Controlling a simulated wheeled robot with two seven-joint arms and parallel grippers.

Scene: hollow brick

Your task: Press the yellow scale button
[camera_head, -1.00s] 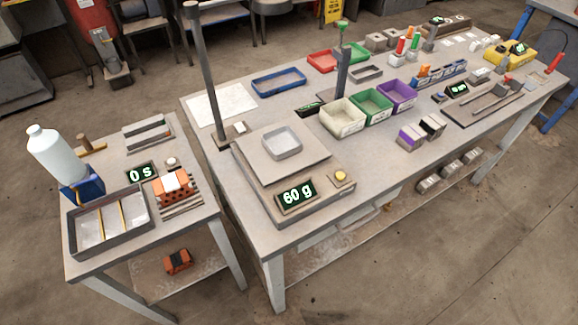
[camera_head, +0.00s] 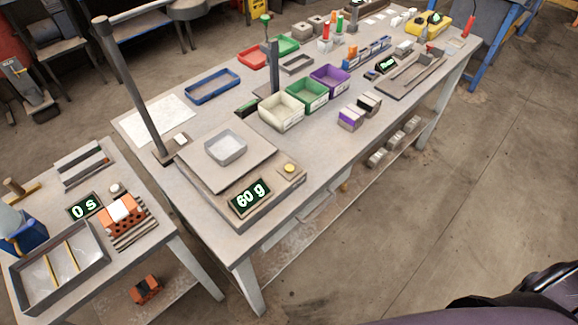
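The yellow scale button (camera_head: 289,168) sits on a small raised pad at the right front corner of the grey scale (camera_head: 262,214). The scale's green display (camera_head: 249,198) reads 60 g. A small grey square dish (camera_head: 226,148) rests on the scale's flat plate (camera_head: 199,171). Nothing touches the button. Neither of my grippers shows. A dark part of what seems to be my own body is at the lower right edge.
A tall dark post (camera_head: 132,92) stands left of the scale. Cream (camera_head: 283,124), green (camera_head: 308,102) and purple (camera_head: 331,87) bins stand behind it. A side table at left holds a tray (camera_head: 103,253) and a 0 s display (camera_head: 84,207). Floor right of the bench is clear.

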